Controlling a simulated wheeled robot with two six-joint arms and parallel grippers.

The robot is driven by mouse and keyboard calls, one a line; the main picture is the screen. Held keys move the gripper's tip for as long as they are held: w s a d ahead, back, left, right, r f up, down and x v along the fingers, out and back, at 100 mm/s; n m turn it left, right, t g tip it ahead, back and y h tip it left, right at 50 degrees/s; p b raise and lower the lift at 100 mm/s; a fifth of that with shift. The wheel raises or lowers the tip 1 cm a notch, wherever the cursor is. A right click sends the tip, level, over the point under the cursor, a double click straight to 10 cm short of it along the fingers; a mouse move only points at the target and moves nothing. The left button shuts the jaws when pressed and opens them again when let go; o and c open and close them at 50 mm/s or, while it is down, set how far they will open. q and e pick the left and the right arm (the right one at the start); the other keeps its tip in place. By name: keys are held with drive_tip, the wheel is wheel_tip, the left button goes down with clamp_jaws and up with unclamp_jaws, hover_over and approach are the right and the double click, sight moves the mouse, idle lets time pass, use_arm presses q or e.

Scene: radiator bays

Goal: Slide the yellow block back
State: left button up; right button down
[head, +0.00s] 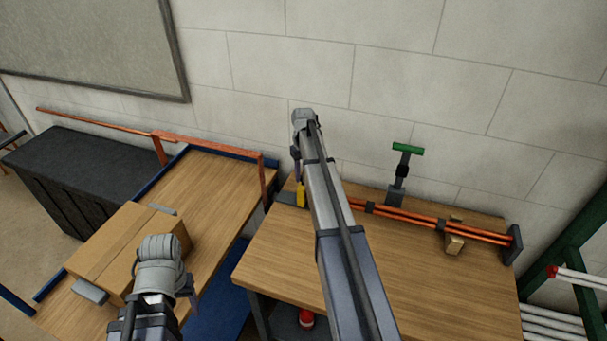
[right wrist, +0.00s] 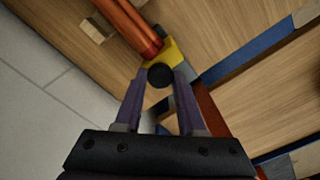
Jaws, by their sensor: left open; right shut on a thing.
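The yellow block (head: 301,194) is at the left end of the orange pipes (head: 420,219) on the wooden bench, partly hidden by my right arm in the head view. In the right wrist view the yellow block (right wrist: 176,53) sits at the pipe ends and carries a round black knob (right wrist: 160,75). My right gripper (right wrist: 162,76) is shut on this knob, one finger on each side. My left gripper (head: 190,294) is open over the left table, beside the cardboard box; its fingers are mostly hidden by the wrist.
A cardboard box (head: 120,246) with grey side pieces lies on the left table (head: 215,185), which has blue edges and an orange rail (head: 205,143). A green-handled tool (head: 403,165) stands behind the pipes. A wooden block (head: 454,243) sits by the pipes. The bench front is clear.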

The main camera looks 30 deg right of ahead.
drive_tip(key=w+a, duration=0.6)
drive_tip(key=w, duration=0.1)
drive_tip(key=c, duration=0.5)
unclamp_jaws()
drive_tip(key=shift+w, duration=0.1)
